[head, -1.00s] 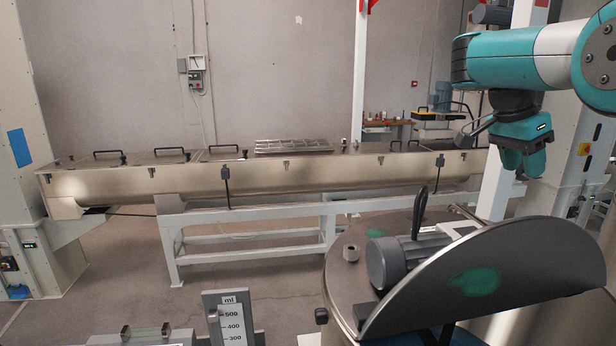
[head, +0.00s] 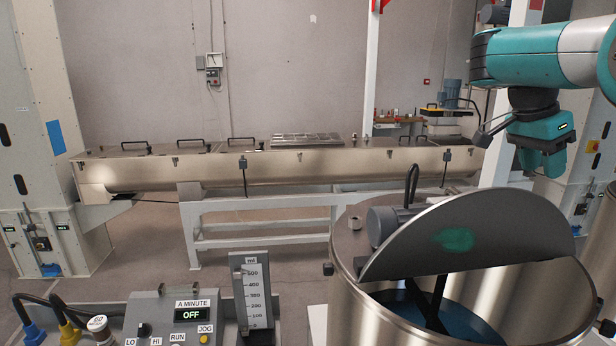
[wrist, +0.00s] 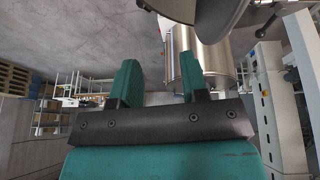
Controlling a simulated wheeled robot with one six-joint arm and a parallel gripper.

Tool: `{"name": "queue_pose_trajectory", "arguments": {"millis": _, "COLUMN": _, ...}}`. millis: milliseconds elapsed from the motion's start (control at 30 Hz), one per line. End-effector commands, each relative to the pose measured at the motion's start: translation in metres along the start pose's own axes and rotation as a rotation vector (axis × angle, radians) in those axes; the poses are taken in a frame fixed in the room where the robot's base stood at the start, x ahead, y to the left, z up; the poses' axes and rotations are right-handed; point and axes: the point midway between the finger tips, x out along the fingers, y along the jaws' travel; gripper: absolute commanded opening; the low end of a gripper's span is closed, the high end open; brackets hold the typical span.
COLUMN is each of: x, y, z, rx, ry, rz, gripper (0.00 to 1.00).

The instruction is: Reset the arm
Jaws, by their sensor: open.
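My arm is teal and white and reaches in from the upper right of the head view. My gripper (head: 545,160) hangs at its end, above and behind the right side of the open tank (head: 470,310). In the wrist view my gripper (wrist: 160,85) shows two teal fingers standing well apart, with nothing between them. The tank also shows in the wrist view (wrist: 212,62), beyond the fingers.
The tank's half lid (head: 520,235) stands tilted up below my gripper. A long steel trough (head: 300,170) crosses the back. Open floor lies between.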

Motion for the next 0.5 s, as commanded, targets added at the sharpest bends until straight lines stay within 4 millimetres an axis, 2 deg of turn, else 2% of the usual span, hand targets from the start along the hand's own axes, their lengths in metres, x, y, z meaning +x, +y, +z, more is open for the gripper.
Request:
{"name": "queue_pose_trajectory", "arguments": {"millis": 333, "x": 0.018, "y": 0.001, "z": 0.026, "rx": -0.255, "ry": 0.02, "rz": -0.051, "gripper": 0.41}}
{"name": "queue_pose_trajectory", "arguments": {"millis": 500, "x": 0.033, "y": 0.004, "z": 0.053, "rx": -0.46, "ry": 0.028, "rz": -0.098, "gripper": 0.41}}
